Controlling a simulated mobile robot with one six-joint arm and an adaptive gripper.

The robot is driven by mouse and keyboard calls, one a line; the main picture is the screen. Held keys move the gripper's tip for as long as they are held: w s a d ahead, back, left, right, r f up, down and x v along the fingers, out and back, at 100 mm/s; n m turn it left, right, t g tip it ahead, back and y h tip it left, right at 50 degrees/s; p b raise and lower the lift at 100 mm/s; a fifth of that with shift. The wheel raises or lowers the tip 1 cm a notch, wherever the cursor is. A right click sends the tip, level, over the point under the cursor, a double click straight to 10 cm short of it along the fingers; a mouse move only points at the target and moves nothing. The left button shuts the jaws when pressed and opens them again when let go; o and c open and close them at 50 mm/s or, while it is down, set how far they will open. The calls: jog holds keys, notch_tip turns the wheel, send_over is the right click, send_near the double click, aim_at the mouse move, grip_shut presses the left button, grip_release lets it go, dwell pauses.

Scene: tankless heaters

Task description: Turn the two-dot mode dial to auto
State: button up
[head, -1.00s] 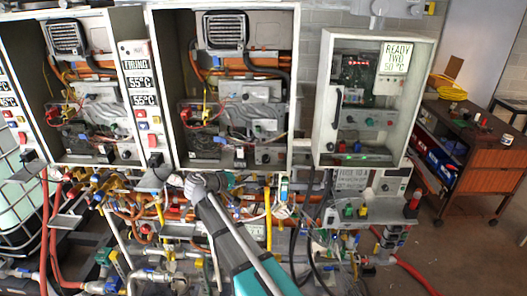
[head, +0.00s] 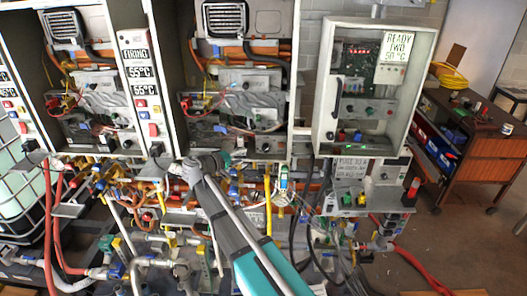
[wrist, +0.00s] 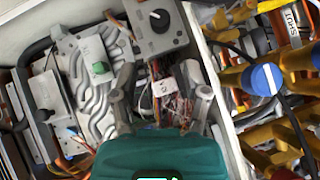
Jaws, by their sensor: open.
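In the wrist view a black round dial (wrist: 159,20) with a pale pointer mark sits on a grey box (wrist: 172,48) at the top centre. I cannot make out dots on it. My gripper (wrist: 160,98) is open, its two grey fingers apart below the box, with nothing held. Loose wires and a small white tag lie beyond the gap between the fingers. In the head view my arm reaches to the lower edge of the middle open heater (head: 296,80). My gripper's fingers cannot be made out there. Which dial in the head view matches is too small to tell.
Pipes and hoses crowd below the heaters. A wooden cart (head: 468,140) stands right.

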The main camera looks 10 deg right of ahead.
aim_at(264, 150)
jog(key=b+x, duration=0.2)
jog(key=x, duration=1)
jog(key=shift+a, duration=0.1)
grip_shut()
jog(key=shift+f+n+h+b, duration=0.3)
jog(key=shift+n+h+b, duration=0.25)
jog(key=shift+b, duration=0.9)
jog(key=n+t+h+b, duration=0.1)
jog(key=b, duration=0.1)
jog(key=shift+n+b, duration=0.25)
jog(key=shift+b, duration=0.1)
jog(key=shift+t+h, duration=0.3)
jog(key=shift+h, duration=0.05)
jog(key=shift+r, duration=0.1)
